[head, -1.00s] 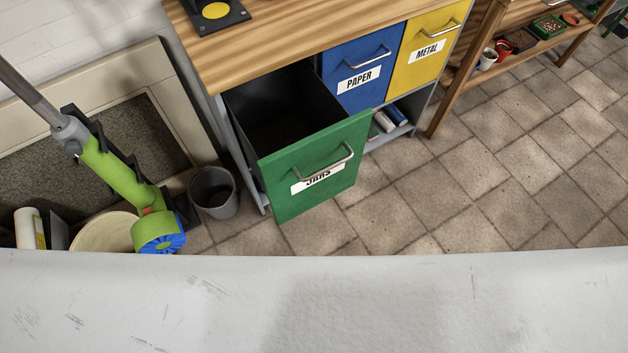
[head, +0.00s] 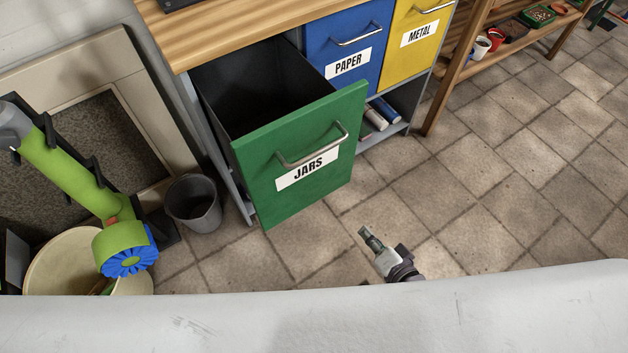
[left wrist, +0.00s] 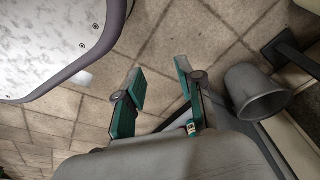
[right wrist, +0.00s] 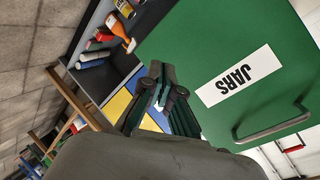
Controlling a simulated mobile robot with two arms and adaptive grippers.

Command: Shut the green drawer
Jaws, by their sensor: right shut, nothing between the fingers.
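The green drawer (head: 262,195), labelled JARS, is pulled well out of the cabinet, and its dark inside shows. It has a metal bar handle (head: 312,160). My right gripper (head: 367,236) is below and to the right of the drawer front, apart from it in the head view. In the right wrist view the right gripper (right wrist: 160,72) is shut and empty, with the green drawer front (right wrist: 200,45) filling the upper right. My left gripper (left wrist: 160,70) is open and empty above the floor in the left wrist view.
The blue PAPER drawer (head: 347,40) and yellow METAL drawer (head: 420,45) are shut. A wooden shelf (head: 455,75) stands at the right. The tiled floor (head: 490,190) right of the drawer is clear.

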